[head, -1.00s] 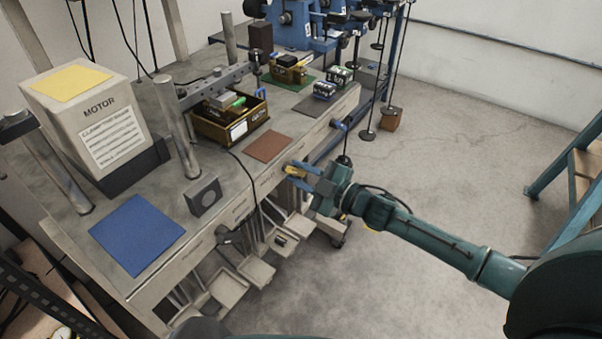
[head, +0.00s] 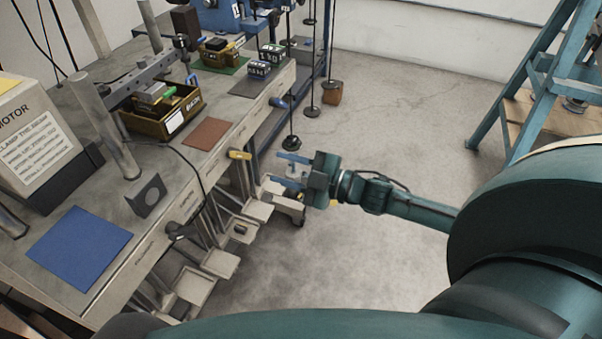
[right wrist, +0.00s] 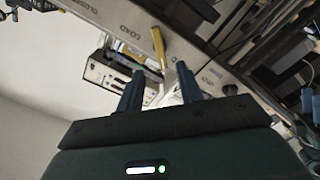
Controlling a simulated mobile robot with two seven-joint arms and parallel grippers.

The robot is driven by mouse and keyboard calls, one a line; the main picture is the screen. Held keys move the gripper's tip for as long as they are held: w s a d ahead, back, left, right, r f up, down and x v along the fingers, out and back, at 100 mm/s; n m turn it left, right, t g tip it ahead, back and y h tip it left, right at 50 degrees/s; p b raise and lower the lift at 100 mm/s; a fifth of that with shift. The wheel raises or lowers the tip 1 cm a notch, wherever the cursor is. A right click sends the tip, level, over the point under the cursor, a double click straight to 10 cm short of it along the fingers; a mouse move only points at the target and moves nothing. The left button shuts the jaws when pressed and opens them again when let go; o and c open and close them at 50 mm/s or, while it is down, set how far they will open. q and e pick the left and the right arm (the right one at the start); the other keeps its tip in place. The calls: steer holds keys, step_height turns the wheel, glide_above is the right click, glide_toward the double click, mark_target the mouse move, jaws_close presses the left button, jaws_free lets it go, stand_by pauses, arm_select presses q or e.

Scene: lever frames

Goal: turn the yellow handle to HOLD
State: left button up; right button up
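The yellow handle (head: 239,155) sticks out from the front edge of the grey bench, roughly level in the head view. In the right wrist view the yellow handle (right wrist: 158,45) lies ahead of the fingers. My right gripper (head: 281,170) is open and empty, with its two blue fingers apart. It is clear of the handle, to its right and slightly lower in the head view. In the right wrist view the right gripper (right wrist: 158,88) shows a gap between its fingers. Lettering on the bench front is too small to read surely as HOLD. My left gripper is not in view.
The bench carries a blue mat (head: 79,246), a brown mat (head: 207,134) and an open bin (head: 146,123). A blue lever (head: 277,102) is farther along the edge. Pedals (head: 194,286) hang below. The floor at right is clear up to a teal frame (head: 524,95).

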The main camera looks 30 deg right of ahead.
steer(key=shift+v, duration=1.8)
steer(key=shift+s, duration=0.1)
steer(key=s+a+f+m+g+h+p, duration=0.1)
steer(key=s+a+f+m+h, duration=0.2)
steer(key=s+a+f+m, duration=0.2)
steer(key=s+a+f+m+g+h+p, duration=0.2)
steer(key=s+a+f+m+h, duration=0.2)
steer(key=s+m, duration=0.4)
steer(key=shift+s+a+f+m+g+h, duration=0.3)
steer(key=shift+s+a+f+m, duration=0.1)
steer(key=shift+s+a+f, duration=0.4)
